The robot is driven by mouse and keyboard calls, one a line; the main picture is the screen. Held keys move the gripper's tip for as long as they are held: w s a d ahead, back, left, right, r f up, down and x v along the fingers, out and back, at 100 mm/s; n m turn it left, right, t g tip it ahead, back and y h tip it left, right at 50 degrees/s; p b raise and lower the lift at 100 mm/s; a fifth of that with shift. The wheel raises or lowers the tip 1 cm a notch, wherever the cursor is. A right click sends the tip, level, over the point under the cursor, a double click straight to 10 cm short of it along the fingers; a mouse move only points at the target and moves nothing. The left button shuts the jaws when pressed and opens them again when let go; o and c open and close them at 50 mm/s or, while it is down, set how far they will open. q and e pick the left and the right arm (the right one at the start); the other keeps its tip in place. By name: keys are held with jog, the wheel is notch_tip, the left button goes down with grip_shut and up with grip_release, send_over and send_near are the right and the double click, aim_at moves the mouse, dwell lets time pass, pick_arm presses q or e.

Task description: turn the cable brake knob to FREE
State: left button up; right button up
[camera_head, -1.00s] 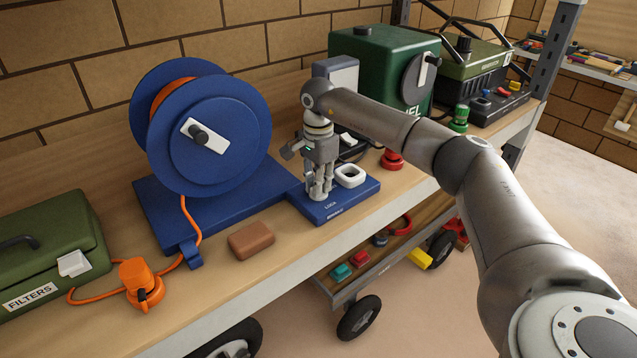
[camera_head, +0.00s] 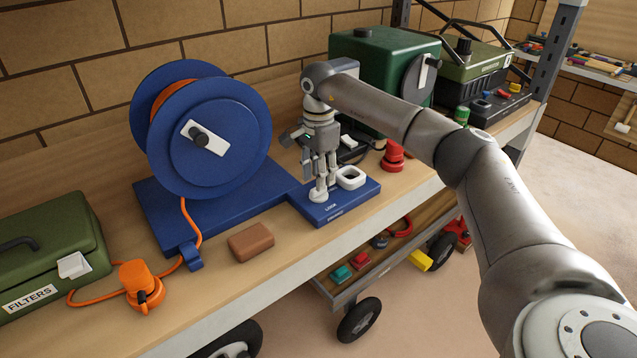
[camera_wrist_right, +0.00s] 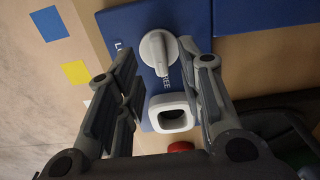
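The cable brake knob (camera_wrist_right: 156,50) is a pale round knob with a raised bar, on a blue panel (camera_wrist_right: 200,20). In the right wrist view its bar points down the picture, at lettering that reads "REE"; an "L" shows to its left. In the head view the knob (camera_head: 318,194) is partly visible under my right gripper (camera_head: 326,180). My right gripper (camera_wrist_right: 160,65) is open, its fingers spread either side of the knob in the wrist view and apparently above it. I see no contact. My left gripper is not in view.
A white square ring (camera_head: 351,177) stands on the panel close to the fingers. A blue cable reel (camera_head: 220,130) is at the left, a brown block (camera_head: 250,241) in front, and a red object (camera_head: 394,154) to the right. The bench's front edge is near.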

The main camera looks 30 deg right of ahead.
notch_tip(320, 180, up, 9)
jog(key=shift+f, duration=0.2)
dwell(0.6)
